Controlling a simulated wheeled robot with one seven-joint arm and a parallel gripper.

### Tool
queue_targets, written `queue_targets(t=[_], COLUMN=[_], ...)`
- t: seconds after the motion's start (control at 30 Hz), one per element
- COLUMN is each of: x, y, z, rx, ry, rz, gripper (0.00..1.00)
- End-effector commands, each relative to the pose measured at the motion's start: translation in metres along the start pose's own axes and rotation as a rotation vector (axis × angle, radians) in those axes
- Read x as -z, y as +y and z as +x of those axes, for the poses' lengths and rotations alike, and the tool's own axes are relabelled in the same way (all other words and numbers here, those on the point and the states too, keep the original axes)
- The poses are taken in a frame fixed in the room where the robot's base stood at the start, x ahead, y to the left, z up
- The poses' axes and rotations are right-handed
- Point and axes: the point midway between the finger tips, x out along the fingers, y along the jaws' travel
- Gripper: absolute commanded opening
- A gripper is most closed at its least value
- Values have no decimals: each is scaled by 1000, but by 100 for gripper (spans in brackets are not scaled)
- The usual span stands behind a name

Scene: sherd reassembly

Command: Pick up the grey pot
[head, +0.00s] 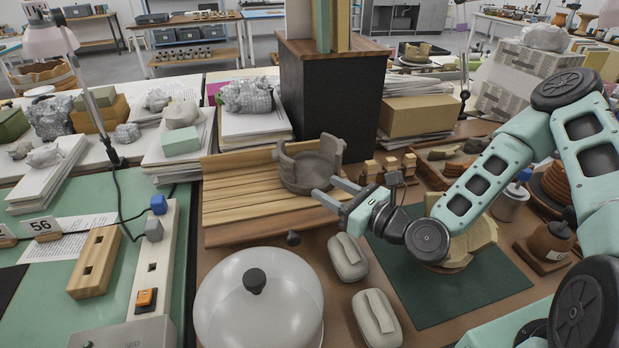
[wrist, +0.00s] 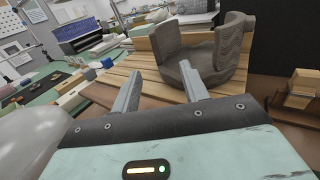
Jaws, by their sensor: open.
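The grey pot (head: 306,168) is a broken vessel with a jagged, uneven rim. It stands upright on a slatted wooden rack (head: 240,202). In the wrist view the pot (wrist: 206,58) is ahead of my gripper and a little to the right. My gripper (head: 326,190) is open, at the pot's lower front right side.
A white dome with a black knob (head: 259,305) stands in front of the rack. Two grey-beige padded blocks (head: 348,258) lie right of it. A dark cabinet (head: 335,100) stands close behind the pot. A pale sherd vessel (head: 470,245) sits on a green mat (head: 480,295) below my arm.

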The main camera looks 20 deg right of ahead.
Motion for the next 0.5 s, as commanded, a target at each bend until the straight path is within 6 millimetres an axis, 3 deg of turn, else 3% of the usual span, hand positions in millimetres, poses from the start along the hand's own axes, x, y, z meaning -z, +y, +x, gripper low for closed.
queue_targets(t=[0.03,0.5], x=[7,7], y=[-1,-1], z=[3,36], rx=[0,0], ry=[-2,-1], rz=[-4,-6], gripper=[44,44])
